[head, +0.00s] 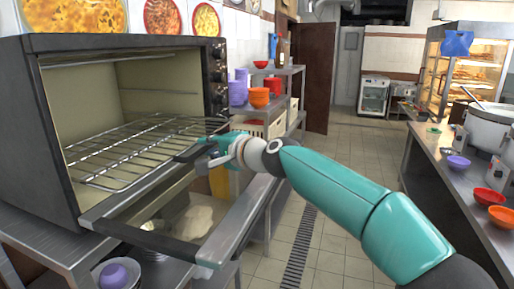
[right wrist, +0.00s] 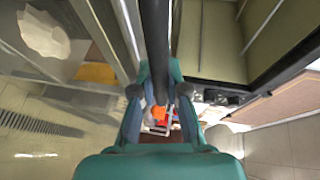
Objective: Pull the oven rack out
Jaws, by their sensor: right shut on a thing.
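The oven rack (head: 130,150) is a silver wire shelf lying level in the open oven (head: 125,80) at the left of the head view. Its front edge lies near the oven mouth, above the lowered glass door (head: 150,220). My right gripper (head: 203,150) is at the right part of the rack's front edge, shut on a dark bar there. In the right wrist view the dark bar (right wrist: 155,45) runs down between the fingers of my right gripper (right wrist: 157,98). The fingers hide part of the bar. My left gripper is not in view.
The oven stands on a metal table (head: 45,235). A shelf with orange bowls (head: 259,97) and purple cups stands beyond my right gripper. A counter with bowls and a steel pot (head: 487,130) is at the right. Tiled floor (head: 335,220) lies open between.

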